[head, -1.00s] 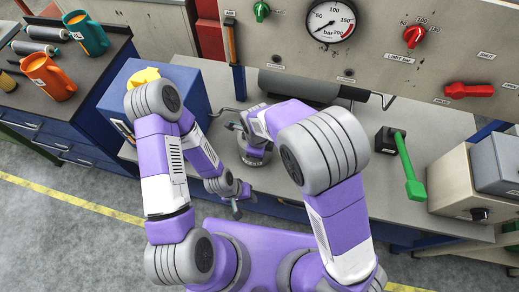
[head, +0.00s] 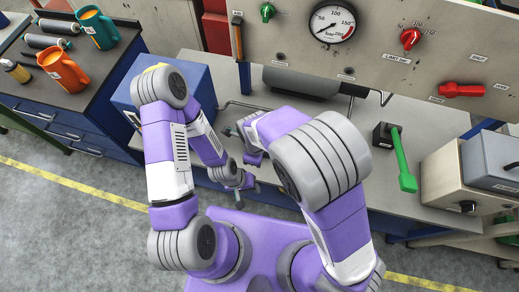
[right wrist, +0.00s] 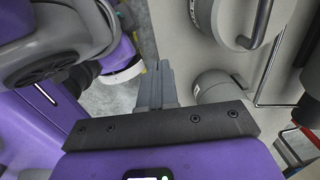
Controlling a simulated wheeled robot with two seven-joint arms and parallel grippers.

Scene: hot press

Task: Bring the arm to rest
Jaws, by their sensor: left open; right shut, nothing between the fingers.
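My left arm comes in from the left of the head view, elbow high and forearm pointing down. Its gripper (head: 247,186) is open and empty, low in front of the bench's front edge. My right arm is bent over the bench, its large elbow covering much of the middle. My right gripper is mostly hidden behind that forearm in the head view. In the right wrist view the right gripper (right wrist: 157,84) shows its fingers together with nothing between them, beside a grey cylinder (right wrist: 217,87).
The grey bench (head: 340,150) carries a blue box (head: 128,100), a green-handled lever (head: 403,160) and a beige box (head: 455,180). A panel with a pressure gauge (head: 332,22) stands behind. Mugs, including an orange one (head: 62,72), stand on the left cabinet. The floor at left is clear.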

